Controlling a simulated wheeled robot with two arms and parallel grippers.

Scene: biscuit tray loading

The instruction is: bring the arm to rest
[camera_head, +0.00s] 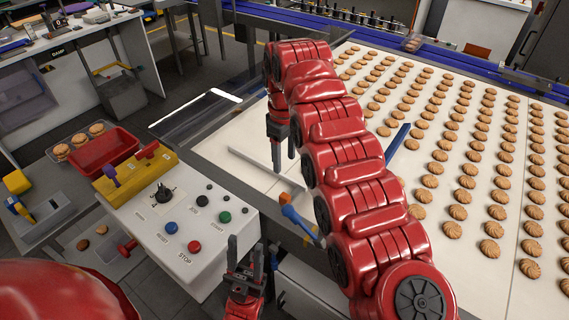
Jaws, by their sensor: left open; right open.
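My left gripper (245,257) is low in the picture, just in front of the white control panel (150,222). Its two dark fingers point up and stand apart, with nothing between them. My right arm, red and jointed, rises from the bottom right across the middle of the view and bends down at its far end. There my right gripper (284,157) points down above the left part of the pale conveyor belt (245,135). Its fingers are apart and I see nothing held. The arm hides part of the belt.
Rows of round biscuits (453,230) cover the belt on the right. A blue-ended lever (298,222) stands by the belt's near edge.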

